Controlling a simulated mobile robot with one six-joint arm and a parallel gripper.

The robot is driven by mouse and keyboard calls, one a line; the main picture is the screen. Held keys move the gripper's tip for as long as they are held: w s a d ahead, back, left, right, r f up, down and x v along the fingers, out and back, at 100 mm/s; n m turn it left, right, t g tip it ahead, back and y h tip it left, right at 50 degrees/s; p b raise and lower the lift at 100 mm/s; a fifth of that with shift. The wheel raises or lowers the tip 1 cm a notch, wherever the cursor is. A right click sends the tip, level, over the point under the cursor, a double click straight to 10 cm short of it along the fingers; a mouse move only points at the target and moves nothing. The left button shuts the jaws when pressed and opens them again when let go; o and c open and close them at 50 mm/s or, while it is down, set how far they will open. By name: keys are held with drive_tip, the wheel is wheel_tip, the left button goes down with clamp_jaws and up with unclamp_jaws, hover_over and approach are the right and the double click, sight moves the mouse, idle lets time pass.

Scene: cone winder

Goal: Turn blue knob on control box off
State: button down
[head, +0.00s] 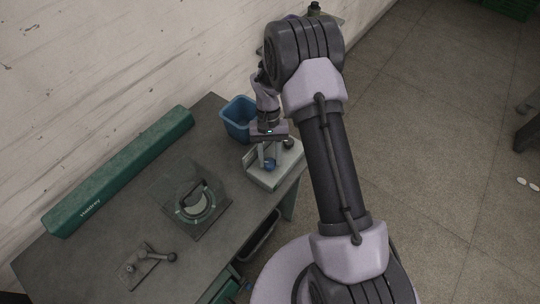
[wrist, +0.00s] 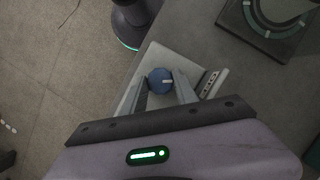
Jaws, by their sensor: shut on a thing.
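The control box (head: 262,179) is a pale grey box near the right edge of the workbench. Its blue knob (head: 270,163) shows under my gripper (head: 269,158) in the head view. In the wrist view the round blue knob (wrist: 160,81) has a pale mark pointing right. It sits between the two fingertips of my gripper (wrist: 160,88), which points down and is shut on it. The control box top (wrist: 168,57) lies around the knob. Part of the box is hidden by the fingers.
A blue bin (head: 238,118) stands behind the box. The green workbench holds a long green case (head: 120,172), a round device on a dark plate (head: 195,204) and a small plate with a lever (head: 140,266). My arm covers the right of the bench.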

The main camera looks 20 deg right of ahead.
drive_tip(key=shift+n, duration=0.5)
drive_tip(key=c, duration=0.9)
unclamp_jaws()
drive_tip(key=shift+c, duration=0.2)
drive_tip(key=a+p+v, duration=0.1)
drive_tip(key=p+v, duration=0.3)
drive_tip(key=v, duration=1.3)
drive_tip(key=shift+d+r, duration=0.25)
drive_tip(key=shift+w, duration=0.1)
